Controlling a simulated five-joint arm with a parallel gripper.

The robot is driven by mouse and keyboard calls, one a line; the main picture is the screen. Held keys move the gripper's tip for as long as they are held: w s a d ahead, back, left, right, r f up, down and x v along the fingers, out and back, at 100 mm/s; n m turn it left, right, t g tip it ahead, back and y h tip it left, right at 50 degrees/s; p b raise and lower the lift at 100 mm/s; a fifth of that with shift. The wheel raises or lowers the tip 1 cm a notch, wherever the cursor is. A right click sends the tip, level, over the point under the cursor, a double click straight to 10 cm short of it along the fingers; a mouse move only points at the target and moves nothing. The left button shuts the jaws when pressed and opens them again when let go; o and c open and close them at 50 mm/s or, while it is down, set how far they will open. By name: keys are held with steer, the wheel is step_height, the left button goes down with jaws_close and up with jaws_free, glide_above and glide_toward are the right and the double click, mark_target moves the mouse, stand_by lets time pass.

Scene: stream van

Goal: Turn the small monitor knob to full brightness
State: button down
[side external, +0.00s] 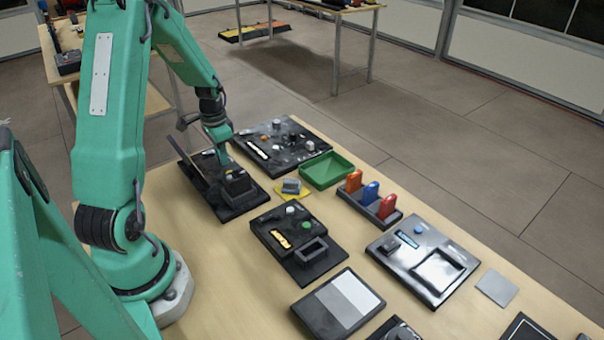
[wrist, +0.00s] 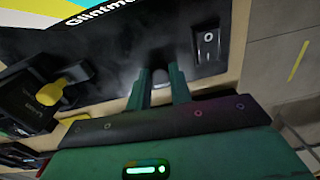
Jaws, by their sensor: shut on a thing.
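The small monitor (side external: 204,186) is a dark device on the table, below my gripper (side external: 220,150) in the side external view. In the wrist view its dark face (wrist: 130,55) carries lettering that begins "Glintmo". A small grey knob (wrist: 160,77) sits low on that face. My gripper (wrist: 160,90) is shut on the knob, one green finger on each side. The fingers cover most of the knob, so I cannot read its turn angle or any pointer mark.
A rocker switch (wrist: 208,45) sits right of the knob. A yellow part (wrist: 63,85) on a black block stands left. In the side external view, a black panel with knobs (side external: 280,145), a green tray (side external: 327,169) and a black box (side external: 298,238) stand nearby.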

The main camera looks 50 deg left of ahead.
steer(key=shift+w+r, duration=0.1)
steer(key=shift+w, duration=0.05)
steer(key=c, duration=1.3)
jaws_free()
steer(key=shift+o, duration=0.2)
steer(key=shift+d+r, duration=0.15)
steer(key=shift+r, duration=3.7)
steer(key=shift+r, duration=0.1)
